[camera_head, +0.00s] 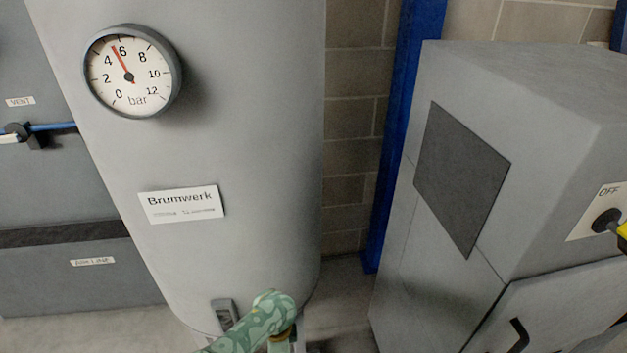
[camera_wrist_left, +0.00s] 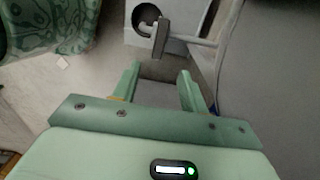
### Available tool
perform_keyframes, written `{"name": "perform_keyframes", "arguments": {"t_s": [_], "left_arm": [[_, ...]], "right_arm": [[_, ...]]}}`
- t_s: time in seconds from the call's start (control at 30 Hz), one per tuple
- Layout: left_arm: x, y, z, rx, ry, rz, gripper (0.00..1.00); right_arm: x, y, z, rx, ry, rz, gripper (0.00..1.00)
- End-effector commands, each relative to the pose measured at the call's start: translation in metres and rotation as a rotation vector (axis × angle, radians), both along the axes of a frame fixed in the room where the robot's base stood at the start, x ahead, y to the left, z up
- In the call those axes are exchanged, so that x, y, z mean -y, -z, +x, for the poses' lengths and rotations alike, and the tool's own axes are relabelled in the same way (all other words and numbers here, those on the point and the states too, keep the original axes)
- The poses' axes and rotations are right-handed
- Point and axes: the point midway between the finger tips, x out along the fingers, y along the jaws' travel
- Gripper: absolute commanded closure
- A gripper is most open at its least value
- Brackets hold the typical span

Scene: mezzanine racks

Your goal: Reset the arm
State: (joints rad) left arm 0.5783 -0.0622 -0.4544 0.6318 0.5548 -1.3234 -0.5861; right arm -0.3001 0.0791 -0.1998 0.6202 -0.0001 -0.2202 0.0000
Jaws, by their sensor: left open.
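My left gripper (camera_wrist_left: 160,68) shows in the left wrist view with its two pale green fingers apart and nothing between them. Beyond the fingertips is a grey plate with a dark round opening and a grey upright handle-like piece (camera_wrist_left: 160,38); I cannot tell what it belongs to. The gripper looks apart from it. In the head view only a patterned green link of my arm (camera_head: 262,318) shows at the bottom, in front of the tank's foot; no gripper shows there. My right gripper is in neither view.
A grey tank (camera_head: 255,130) with a pressure gauge (camera_head: 128,78), needle between 4 and 6, stands ahead. A grey cabinet (camera_head: 550,120) with an OFF switch (camera_head: 605,220) is at right. A blue post (camera_head: 398,130) stands between them.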

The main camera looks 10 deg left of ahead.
Motion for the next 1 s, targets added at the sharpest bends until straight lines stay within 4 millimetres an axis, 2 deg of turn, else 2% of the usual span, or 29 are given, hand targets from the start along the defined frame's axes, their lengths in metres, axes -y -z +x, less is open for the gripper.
{"name": "perform_keyframes", "arguments": {"t_s": [0.07, 0.13, 0.17, 0.27, 0.3, 0.37, 0.4, 0.47, 0.5, 0.6, 0.7, 0.83, 0.9, 1.0], "left_arm": [[-0.002, 0.006, -0.006, -0.003, -0.015, -0.002, 0.56], [-0.006, 0.021, -0.022, -0.008, -0.062, -0.006, 0.56], [-0.009, 0.031, -0.033, -0.011, -0.093, -0.009, 0.56], [-0.023, 0.075, -0.087, -0.015, -0.244, -0.018, 0.56], [-0.032, 0.095, -0.116, -0.016, -0.318, -0.019, 0.56], [-0.044, 0.121, -0.163, -0.012, -0.434, -0.020, 0.56], [-0.054, 0.137, -0.196, -0.007, -0.509, -0.019, 0.56], [-0.068, 0.155, -0.245, 0.000, -0.613, -0.018, 0.56], [-0.077, 0.164, -0.277, 0.005, -0.676, -0.016, 0.56], [-0.097, 0.176, -0.348, 0.020, -0.809, -0.014, 0.56], [-0.111, 0.179, -0.401, 0.033, -0.902, -0.015, 0.56], [-0.121, 0.177, -0.437, 0.044, -0.967, -0.020, 0.56], [-0.123, 0.177, -0.444, 0.046, -0.979, -0.022, 0.56], [-0.123, 0.177, -0.444, 0.046, -0.979, -0.022, 0.56]], "right_arm": [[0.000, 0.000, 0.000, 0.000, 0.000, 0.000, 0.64], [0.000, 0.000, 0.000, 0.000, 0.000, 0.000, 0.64], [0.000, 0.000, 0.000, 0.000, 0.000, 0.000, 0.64], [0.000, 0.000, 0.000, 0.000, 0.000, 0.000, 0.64], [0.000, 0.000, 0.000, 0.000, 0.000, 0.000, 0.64], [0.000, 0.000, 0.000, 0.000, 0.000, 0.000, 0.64], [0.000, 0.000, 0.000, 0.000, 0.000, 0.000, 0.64], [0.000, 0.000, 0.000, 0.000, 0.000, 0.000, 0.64], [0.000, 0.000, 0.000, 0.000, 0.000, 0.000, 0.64], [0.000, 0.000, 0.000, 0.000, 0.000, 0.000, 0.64], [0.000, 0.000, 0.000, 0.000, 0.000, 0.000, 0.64], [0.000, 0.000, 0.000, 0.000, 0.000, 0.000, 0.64], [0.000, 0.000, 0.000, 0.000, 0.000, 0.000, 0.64], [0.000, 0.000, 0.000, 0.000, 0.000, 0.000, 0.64]]}}
